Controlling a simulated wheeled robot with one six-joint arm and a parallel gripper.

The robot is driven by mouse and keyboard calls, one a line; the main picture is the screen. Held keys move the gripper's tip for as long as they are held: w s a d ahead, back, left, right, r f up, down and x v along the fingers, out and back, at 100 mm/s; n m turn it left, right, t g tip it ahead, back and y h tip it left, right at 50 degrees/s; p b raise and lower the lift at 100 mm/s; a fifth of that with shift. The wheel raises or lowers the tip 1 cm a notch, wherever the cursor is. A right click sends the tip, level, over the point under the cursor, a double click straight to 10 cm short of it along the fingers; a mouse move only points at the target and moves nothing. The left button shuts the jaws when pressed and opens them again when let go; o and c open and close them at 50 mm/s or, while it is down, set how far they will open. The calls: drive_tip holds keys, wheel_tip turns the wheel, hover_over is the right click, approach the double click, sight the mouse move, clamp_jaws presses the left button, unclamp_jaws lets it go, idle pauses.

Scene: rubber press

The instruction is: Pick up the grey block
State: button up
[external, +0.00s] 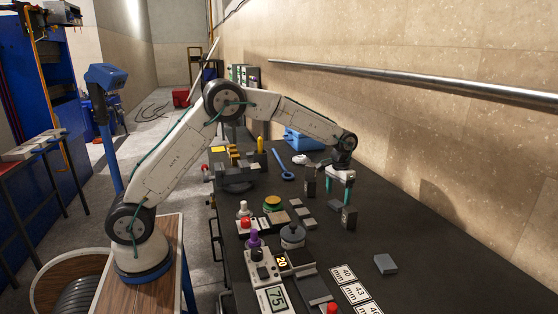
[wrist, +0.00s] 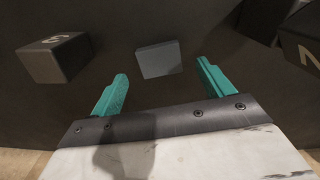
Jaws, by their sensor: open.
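A small flat grey block (wrist: 159,59) lies on the dark tabletop in the wrist view, centred between and just beyond my fingertips. It also shows in the external view (external: 334,204), below my gripper. My gripper (external: 338,188) points down over the table with its two teal fingers apart and nothing between them. In the wrist view, my gripper (wrist: 162,70) has one finger on each side of the block, not visibly touching it.
Dark marked blocks stand close on both sides, one at left (wrist: 55,57) and one at right (wrist: 303,32) in the wrist view. The right side is mostly clear.

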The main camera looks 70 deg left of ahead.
sight(337, 203)
wheel_tip(337, 203, down, 3)
drive_tip(key=shift+f, duration=0.2)
drive_tip(key=c, duration=1.3)
